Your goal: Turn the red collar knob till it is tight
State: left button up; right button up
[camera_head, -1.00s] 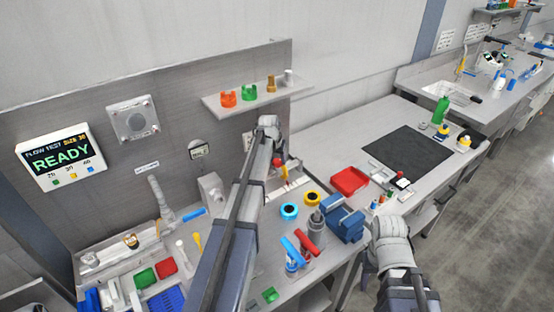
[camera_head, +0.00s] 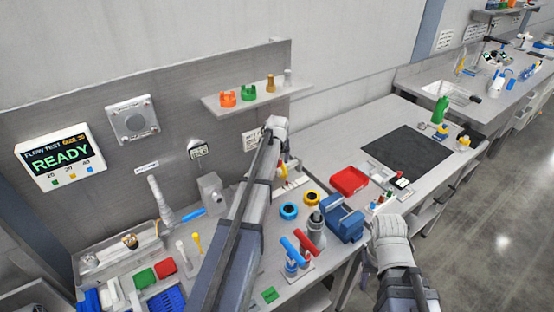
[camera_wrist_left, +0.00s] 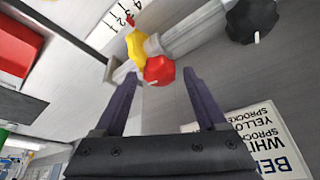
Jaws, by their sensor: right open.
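The red collar knob (camera_wrist_left: 159,69) is a lobed red knob beside a yellow part (camera_wrist_left: 138,46) and a grey bar, seen in the left wrist view. My left gripper (camera_wrist_left: 160,82) is open, its two dark fingers spread on either side of the knob's line, with the knob at the fingertips. I cannot tell whether a finger touches it. In the head view my left arm reaches over the bench and mostly hides this spot. My right gripper (camera_head: 383,255) is low at the right, by the bench front, apart from the knob; it is open, though its fingers hardly show.
A black knob (camera_wrist_left: 252,20) sits on the bar's far end. A printed card (camera_wrist_left: 262,143) lies nearby. In the head view a blue vise (camera_head: 343,220), a red tray (camera_head: 349,181) and coloured rings stand right of my left arm. The dark mat (camera_head: 410,150) is bare.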

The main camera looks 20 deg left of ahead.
pick_arm(q)
jog(key=shift+o, duration=0.2)
jog(key=p+v, duration=0.7)
jog(key=v, duration=0.1)
jog(key=shift+f, duration=0.1)
dwell(0.3)
